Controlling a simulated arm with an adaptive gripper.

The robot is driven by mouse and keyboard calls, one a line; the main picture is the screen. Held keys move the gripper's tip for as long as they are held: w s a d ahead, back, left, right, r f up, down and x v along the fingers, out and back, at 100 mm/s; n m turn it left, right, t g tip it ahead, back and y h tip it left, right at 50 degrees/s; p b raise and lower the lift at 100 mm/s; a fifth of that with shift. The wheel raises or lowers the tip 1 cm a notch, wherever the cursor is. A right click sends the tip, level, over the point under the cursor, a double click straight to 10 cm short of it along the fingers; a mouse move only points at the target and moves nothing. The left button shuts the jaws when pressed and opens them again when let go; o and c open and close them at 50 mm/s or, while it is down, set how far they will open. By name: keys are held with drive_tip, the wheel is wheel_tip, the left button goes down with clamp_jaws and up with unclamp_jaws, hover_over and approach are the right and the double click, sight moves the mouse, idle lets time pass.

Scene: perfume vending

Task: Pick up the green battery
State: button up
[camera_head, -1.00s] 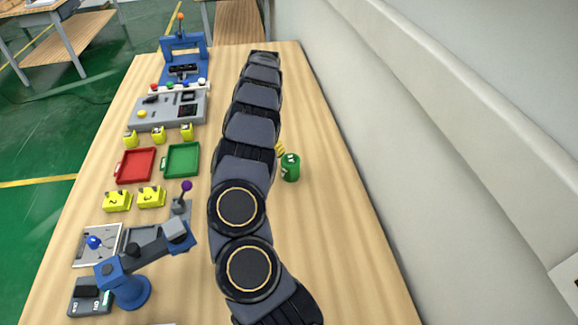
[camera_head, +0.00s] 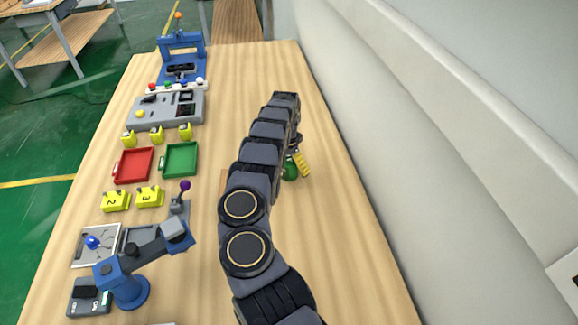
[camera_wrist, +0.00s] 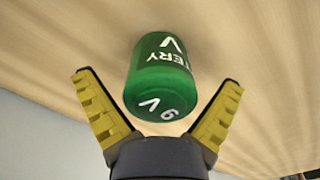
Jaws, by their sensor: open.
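The green battery (camera_wrist: 160,75) is a short cylinder with white lettering, including "9V" on its near end. In the wrist view it lies between and just beyond the fingers of my gripper (camera_wrist: 158,108), with room on both sides. My gripper is open and empty, its yellow ridged fingers spread. In the head view the battery (camera_head: 290,171) stands on the right part of the table, partly hidden by my gripper (camera_head: 298,163).
The wooden table (camera_head: 330,235) is clear around the battery. A wall (camera_head: 430,130) runs along the right. On the left stand a red tray (camera_head: 133,165), a green tray (camera_head: 181,159), yellow numbered blocks (camera_head: 150,196) and a small blue robot arm (camera_head: 130,285).

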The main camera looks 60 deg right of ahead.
drive_tip(key=c, duration=1.1)
drive_tip(key=shift+c, duration=0.2)
drive_tip(key=shift+r, duration=0.1)
